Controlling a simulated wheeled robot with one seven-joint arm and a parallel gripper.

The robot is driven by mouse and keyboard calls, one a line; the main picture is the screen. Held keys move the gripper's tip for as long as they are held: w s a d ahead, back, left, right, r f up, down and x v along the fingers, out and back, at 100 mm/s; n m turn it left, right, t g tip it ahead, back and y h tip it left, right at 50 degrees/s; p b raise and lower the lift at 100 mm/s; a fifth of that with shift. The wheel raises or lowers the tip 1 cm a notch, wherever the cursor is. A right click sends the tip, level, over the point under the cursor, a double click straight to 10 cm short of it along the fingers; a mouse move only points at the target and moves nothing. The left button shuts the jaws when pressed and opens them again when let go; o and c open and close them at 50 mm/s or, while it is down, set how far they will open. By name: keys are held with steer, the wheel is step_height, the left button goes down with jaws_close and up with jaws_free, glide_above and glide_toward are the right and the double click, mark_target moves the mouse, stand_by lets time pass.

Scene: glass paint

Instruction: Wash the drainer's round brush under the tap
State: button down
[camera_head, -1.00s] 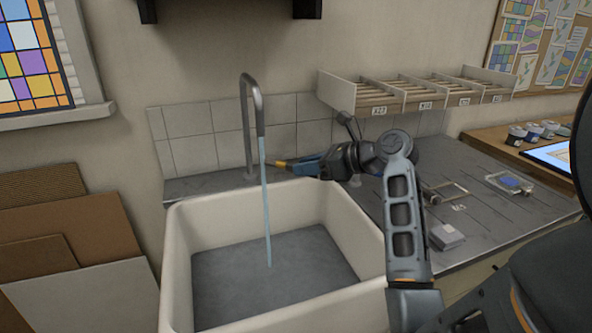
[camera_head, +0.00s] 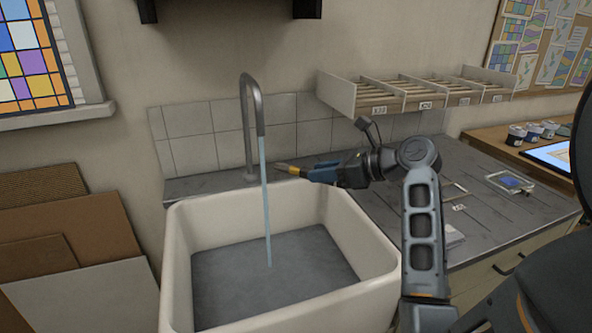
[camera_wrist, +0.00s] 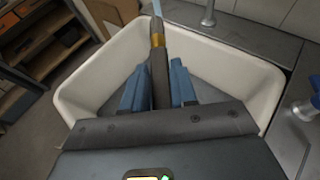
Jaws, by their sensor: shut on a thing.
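My gripper (camera_head: 318,173) is shut on the brush (camera_head: 289,168), which shows a tan and gold front end pointing left. In the wrist view its dark handle (camera_wrist: 158,78) lies between the blue fingers, with a gold band (camera_wrist: 157,40) near the far end. The tap (camera_head: 249,125) is a tall bent grey pipe. A thin water stream (camera_head: 266,205) falls from it into the white sink (camera_head: 178,262). The brush end is above the sink's back rim, just right of the stream in the head view, with a small gap showing. The bristles are too small to make out.
A grey worktop (camera_head: 490,215) runs right of the sink, with a framed piece holding blue (camera_head: 510,182). My arm hides part of it. A divided shelf (camera_head: 420,92) hangs on the wall above. Boards (camera_head: 80,225) lean at left. A blue item (camera_wrist: 306,108) is cut off in the wrist view.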

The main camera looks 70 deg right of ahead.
steer(key=shift+s+a, duration=0.4)
steer(key=shift+s, duration=0.4)
steer(key=shift+s+a, duration=0.35)
steer(key=shift+s, duration=0.45)
steer(key=s+a+r, duration=0.2)
steer(key=s+r, duration=0.2)
steer(key=shift+s, duration=0.3)
stand_by(0.5)
stand_by(0.4)
